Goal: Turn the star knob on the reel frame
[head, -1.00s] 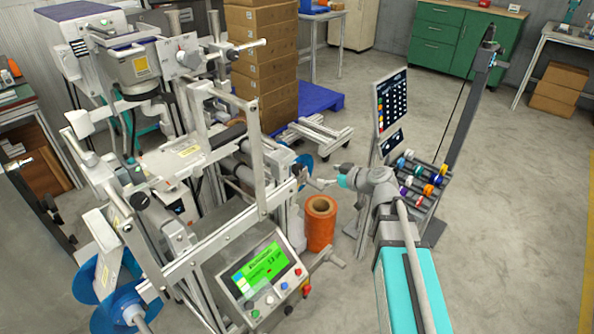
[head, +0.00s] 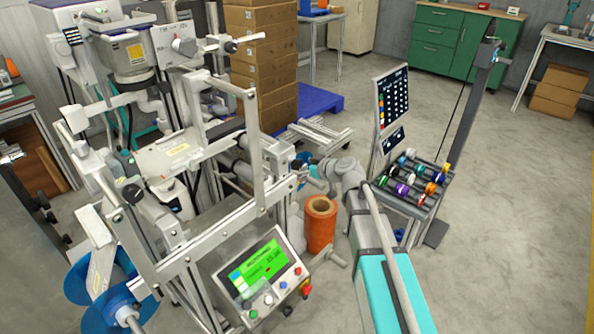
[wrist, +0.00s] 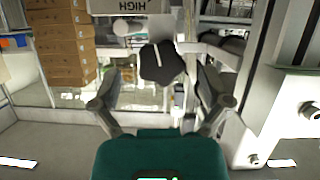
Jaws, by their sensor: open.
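In the wrist view the black star knob (wrist: 161,64) with a white index line sits on the reel frame (wrist: 262,90), straight ahead of my gripper (wrist: 160,84). My gripper's two fingers are spread, one on each side below the knob, with nothing between them. The fingertips appear short of the knob, and I see no contact. In the head view my gripper (head: 315,172) is beside the right side of the reel frame (head: 232,225). The knob cannot be made out there.
An orange roll (head: 320,226) stands on the floor just below my gripper. A control panel (head: 262,272) with a green screen is at the front of the frame. A rack of coloured reels (head: 412,188) stands to the right. Stacked boxes (head: 262,60) are behind.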

